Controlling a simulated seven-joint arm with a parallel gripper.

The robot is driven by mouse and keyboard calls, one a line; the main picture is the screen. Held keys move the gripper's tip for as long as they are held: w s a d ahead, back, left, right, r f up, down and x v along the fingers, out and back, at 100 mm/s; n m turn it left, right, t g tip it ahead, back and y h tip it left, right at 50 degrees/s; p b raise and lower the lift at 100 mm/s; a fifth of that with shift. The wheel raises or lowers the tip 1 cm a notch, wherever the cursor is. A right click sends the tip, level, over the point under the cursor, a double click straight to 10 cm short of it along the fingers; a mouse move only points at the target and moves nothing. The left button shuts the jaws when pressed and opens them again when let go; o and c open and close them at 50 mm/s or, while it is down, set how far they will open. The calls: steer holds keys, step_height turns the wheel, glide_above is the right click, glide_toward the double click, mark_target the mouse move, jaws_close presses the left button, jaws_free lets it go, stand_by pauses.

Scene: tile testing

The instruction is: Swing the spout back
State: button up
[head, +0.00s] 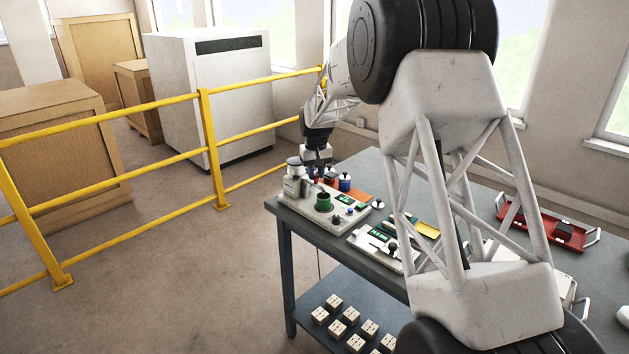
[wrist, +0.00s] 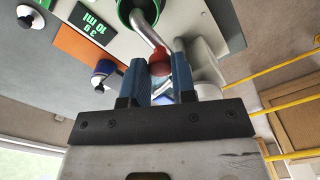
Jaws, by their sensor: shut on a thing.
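The spout (wrist: 150,28) is a bent silver tube with a red tip (wrist: 182,66). The fingers partly hide the tip. In the head view my gripper (head: 318,168) is low over the device's back part, and the spout is too small to make out clearly there. The device's green opening also shows in the head view (head: 324,201).
The device stands at the left end of the grey table (head: 290,211). A blue jar (head: 345,184) stands on an orange patch beside it. Another panel device (head: 376,246) and a red tray (head: 549,230) lie to the right. A yellow railing (head: 207,140) runs to the left.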

steer(key=shift+s+a, duration=0.25)
steer(key=shift+a, duration=0.2)
steer(key=shift+s+a, duration=0.1)
steer(key=shift+a, duration=0.1)
steer(key=shift+s+a, duration=0.2)
steer(key=shift+a, duration=0.25)
stand_by(0.5)
